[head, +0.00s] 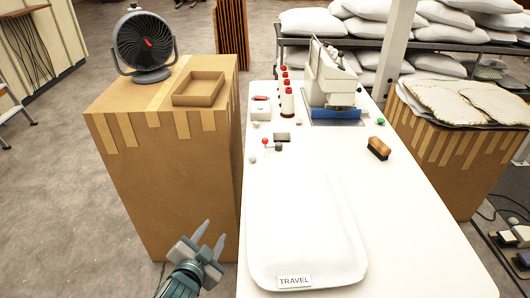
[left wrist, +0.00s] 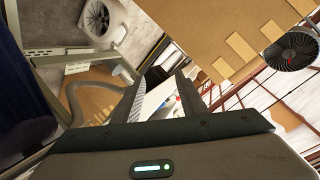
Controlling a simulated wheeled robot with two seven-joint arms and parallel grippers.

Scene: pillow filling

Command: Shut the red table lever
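The red table lever (head: 265,141) is a small red ball knob on a short arm beside a dark grey base (head: 278,147), near the left edge of the white table (head: 420,230). My left gripper (head: 212,236) is at the lower left, beside the table's left edge and well in front of the lever, apart from it. Its two fingers are spread with nothing between them. The left wrist view also shows the parted fingers (left wrist: 163,95), with a bit of white table beyond. My right gripper is not in view.
A white pillow (head: 300,220) with a TRAVEL label lies on the table's front half. A sewing machine (head: 330,80), thread cones (head: 287,100) and a brush (head: 378,148) stand behind. A tall cardboard box (head: 170,190) with a fan (head: 146,45) stands left of the table.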

